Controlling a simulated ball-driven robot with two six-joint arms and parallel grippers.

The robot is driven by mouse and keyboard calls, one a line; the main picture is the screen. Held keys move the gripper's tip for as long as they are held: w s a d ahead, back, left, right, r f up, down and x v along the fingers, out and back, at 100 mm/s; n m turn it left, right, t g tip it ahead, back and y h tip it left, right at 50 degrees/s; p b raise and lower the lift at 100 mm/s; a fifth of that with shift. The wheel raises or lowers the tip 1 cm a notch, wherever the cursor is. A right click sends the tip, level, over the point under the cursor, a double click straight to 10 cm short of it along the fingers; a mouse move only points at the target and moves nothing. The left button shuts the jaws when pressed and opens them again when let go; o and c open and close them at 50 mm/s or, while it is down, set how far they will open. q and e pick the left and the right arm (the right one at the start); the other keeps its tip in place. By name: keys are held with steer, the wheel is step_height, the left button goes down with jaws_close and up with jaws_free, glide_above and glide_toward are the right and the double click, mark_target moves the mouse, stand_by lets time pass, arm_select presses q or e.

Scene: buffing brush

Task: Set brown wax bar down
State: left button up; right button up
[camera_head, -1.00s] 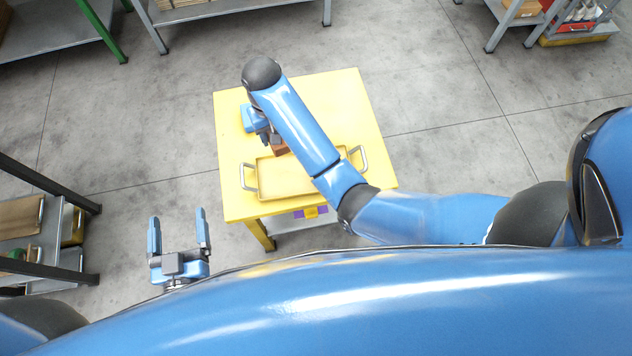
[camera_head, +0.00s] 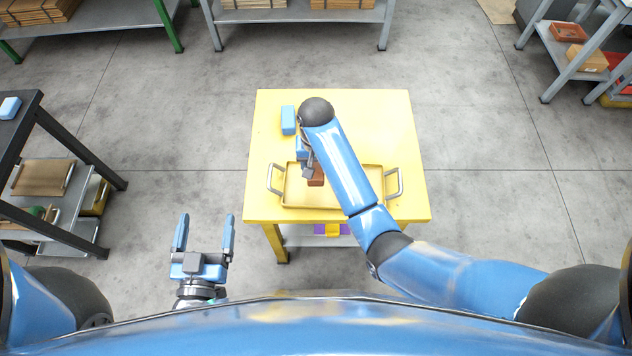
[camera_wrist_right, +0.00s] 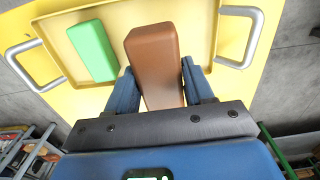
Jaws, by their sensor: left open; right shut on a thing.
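The brown wax bar (camera_head: 316,177) is between the fingers of my right gripper (camera_head: 310,170), over the left half of the yellow tray. In the right wrist view the brown bar (camera_wrist_right: 154,62) stands out between both fingers of the right gripper (camera_wrist_right: 160,88), which is shut on it. I cannot tell whether the bar touches the tray floor. The yellow tray (camera_head: 340,201) has a metal handle at each end. My left gripper (camera_head: 204,235) is open and empty, left of the table and away from it.
A green bar (camera_wrist_right: 93,51) lies in the tray beside the brown bar in the wrist view. A blue block (camera_head: 289,120) lies on the yellow table (camera_head: 385,125) behind the tray. The table's back right is clear. A dark shelf (camera_head: 60,150) stands at left.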

steer(key=shift+f, duration=4.35)
steer(key=shift+f+b, duration=0.1)
steer(key=shift+b, duration=0.2)
steer(key=o, duration=1.1)
steer(key=shift+o, duration=0.2)
step_height(320, 180, up, 12)
steer(key=shift+r+p, duration=0.1)
steer(key=shift+p, duration=0.25)
